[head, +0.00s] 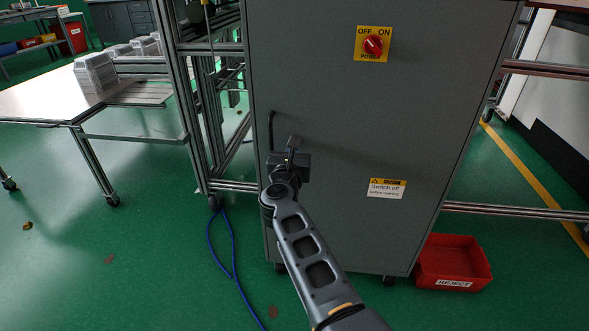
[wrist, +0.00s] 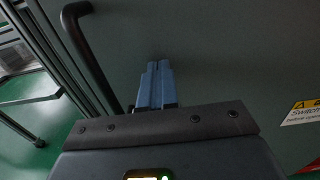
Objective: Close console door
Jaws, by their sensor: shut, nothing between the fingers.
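The console door (head: 330,100) is a large grey panel that fills the middle of the head view and looks flush with the cabinet. It carries a red power knob (head: 373,45) on a yellow plate and a caution label (head: 386,188). A black bar handle (head: 271,130) runs up its left edge, and the handle also shows in the wrist view (wrist: 92,58). My gripper (head: 292,146) is in front of the door, just right of the handle. Its blue fingers (wrist: 156,80) are together and empty, pointing at the door face. I cannot tell whether they touch it.
A red reject bin (head: 452,263) sits on the floor at the lower right. A blue cable (head: 223,262) lies on the green floor.

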